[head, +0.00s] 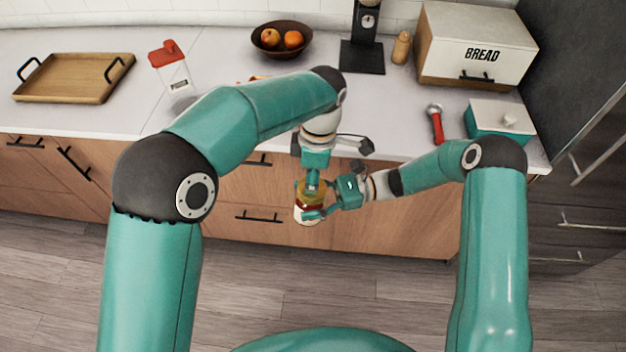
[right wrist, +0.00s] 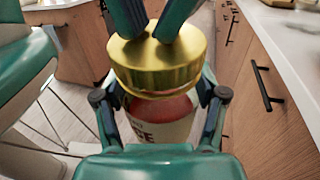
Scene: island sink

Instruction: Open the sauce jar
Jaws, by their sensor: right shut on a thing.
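The sauce jar (head: 307,213) is upright in front of the counter drawers, held in the air. It has a gold lid (right wrist: 160,65), a pale label and red contents. My right gripper (head: 318,211) is shut around the jar's body; its fingers stand on both sides of the jar in the right wrist view. My left gripper (head: 312,186) points down from above. In the right wrist view its two fingers (right wrist: 152,35) reach the top of the lid. Their tips are partly hidden, so their grip is unclear. The lid sits over the jar's mouth; I cannot tell whether it is loose.
The counter behind holds a wooden tray (head: 75,78), a red-topped container (head: 172,68), a fruit bowl (head: 282,40), a bread box (head: 478,45), a red-handled tool (head: 437,124) and a teal box (head: 502,120). Drawer handles (head: 258,217) stick out near the jar.

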